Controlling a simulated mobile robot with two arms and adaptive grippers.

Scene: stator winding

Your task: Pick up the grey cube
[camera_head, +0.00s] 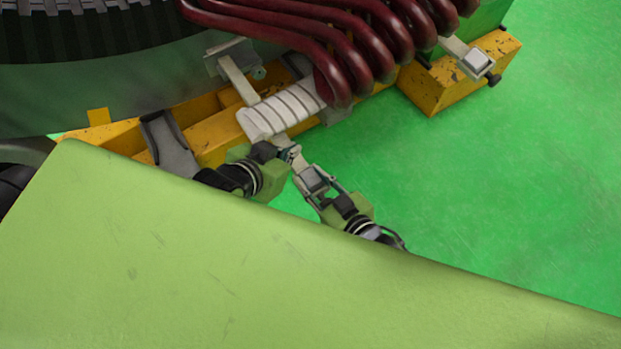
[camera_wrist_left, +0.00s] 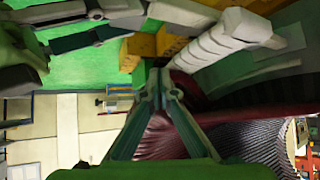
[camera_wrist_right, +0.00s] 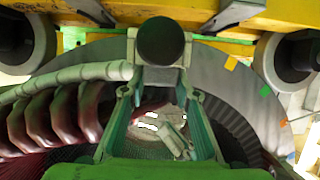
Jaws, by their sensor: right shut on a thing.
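The grey cube (camera_head: 315,180) is between the fingers of my right gripper (camera_head: 318,184), beside the bar end of the white-wrapped coil. In the right wrist view the grey cube (camera_wrist_right: 160,77) sits between the fingertips, with a dark round knob in front of it. My right gripper is shut on it. My left gripper (camera_head: 287,152) is just up and left of the cube, close to the coil's lower end. In the left wrist view its fingertips (camera_wrist_left: 159,84) are together, with nothing visible between them.
The white-wrapped coil end (camera_head: 282,110) and dark red coils (camera_head: 355,45) are just beyond the grippers. A yellow frame (camera_head: 210,140) runs under the stator. Another grey clamp block (camera_head: 477,62) stands at upper right. Green floor (camera_head: 480,190) is open to the right.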

